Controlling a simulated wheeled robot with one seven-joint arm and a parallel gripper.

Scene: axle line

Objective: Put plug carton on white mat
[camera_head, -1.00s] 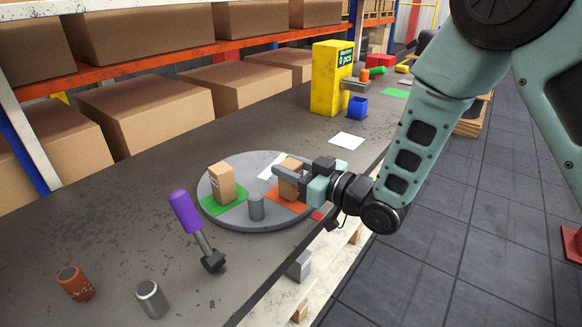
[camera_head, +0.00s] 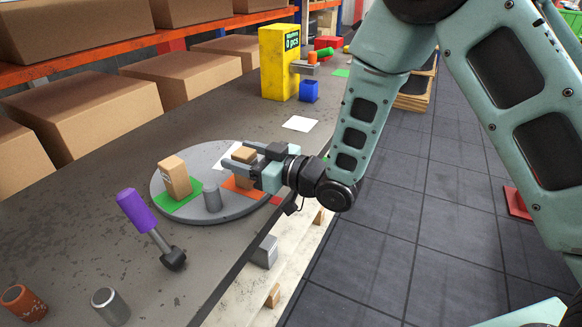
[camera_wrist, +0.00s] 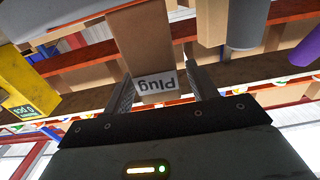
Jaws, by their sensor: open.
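A tan carton (camera_head: 243,154) stands on the orange patch of a round grey turntable (camera_head: 222,212). In the wrist view its label reads "Plug", so it is the plug carton (camera_wrist: 146,40). My gripper (camera_head: 256,162) is open at the carton, and in the wrist view its two fingers (camera_wrist: 163,88) lie on either side of the labelled face; contact cannot be told. A white mat (camera_head: 300,123) lies bare on the table beyond the turntable. A white patch (camera_head: 223,158) also shows on the turntable behind the carton, partly hidden.
A purple-handled tool (camera_head: 137,211), an orange can (camera_head: 22,302) and a metal can (camera_head: 110,305) are in front. A yellow box (camera_head: 279,62) and blue bin (camera_head: 309,91) stand beyond.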

